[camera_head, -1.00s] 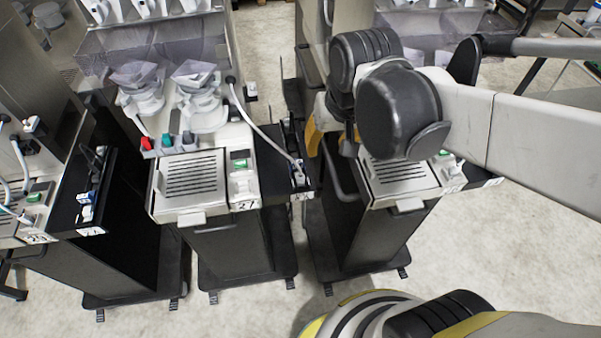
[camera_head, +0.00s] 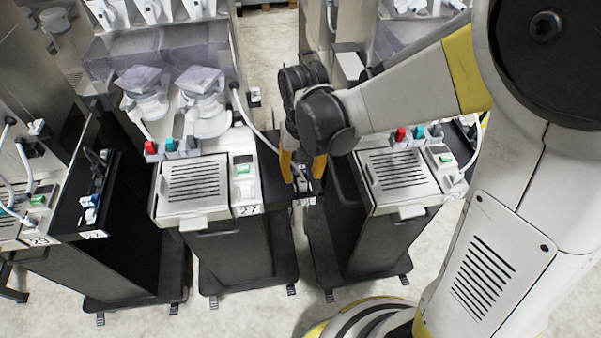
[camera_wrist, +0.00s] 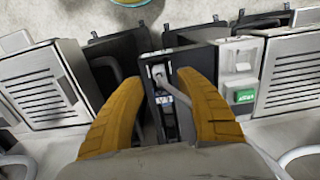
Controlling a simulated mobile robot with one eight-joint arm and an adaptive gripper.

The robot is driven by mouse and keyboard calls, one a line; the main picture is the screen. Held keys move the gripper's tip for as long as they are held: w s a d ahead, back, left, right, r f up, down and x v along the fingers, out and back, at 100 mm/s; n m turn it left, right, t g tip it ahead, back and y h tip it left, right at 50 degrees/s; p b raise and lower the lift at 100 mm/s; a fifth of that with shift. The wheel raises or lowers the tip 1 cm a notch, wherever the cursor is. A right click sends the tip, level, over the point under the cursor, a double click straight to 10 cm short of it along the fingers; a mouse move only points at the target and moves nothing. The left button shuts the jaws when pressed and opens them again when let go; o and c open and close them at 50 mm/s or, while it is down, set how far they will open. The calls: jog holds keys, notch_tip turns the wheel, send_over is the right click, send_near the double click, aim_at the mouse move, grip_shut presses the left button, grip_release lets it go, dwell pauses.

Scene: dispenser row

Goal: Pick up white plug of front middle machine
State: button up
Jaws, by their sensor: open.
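The front middle machine (camera_head: 192,190), labelled 27, has a drip grille and a green switch, with a narrow black side shelf (camera_head: 270,165) on its right. In the wrist view a white plug (camera_wrist: 158,71) with a pale cable (camera_wrist: 178,90) sits in the black shelf. My gripper (camera_head: 302,178) is above the end of this shelf, its yellow fingers pointing down. In the wrist view my gripper (camera_wrist: 160,80) is open, and the plug appears between the fingertips. I cannot tell how far above the plug they are. In the head view, my gripper and arm partly hide the shelf's end.
Another machine (camera_head: 400,180) stands close on the right, and one more (camera_head: 40,200) on the left. A narrow gap separates the middle and right machines. A blue-and-white item (camera_wrist: 164,100) lies in the shelf beside the plug. Open floor (camera_head: 250,325) lies in front.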

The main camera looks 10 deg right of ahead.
aim_at(303, 181)
notch_tip(303, 181, down, 5)
jog(key=shift+r+b, duration=0.15)
jog(key=shift+b, duration=0.8)
jog(key=shift+r, duration=0.1)
grip_shut()
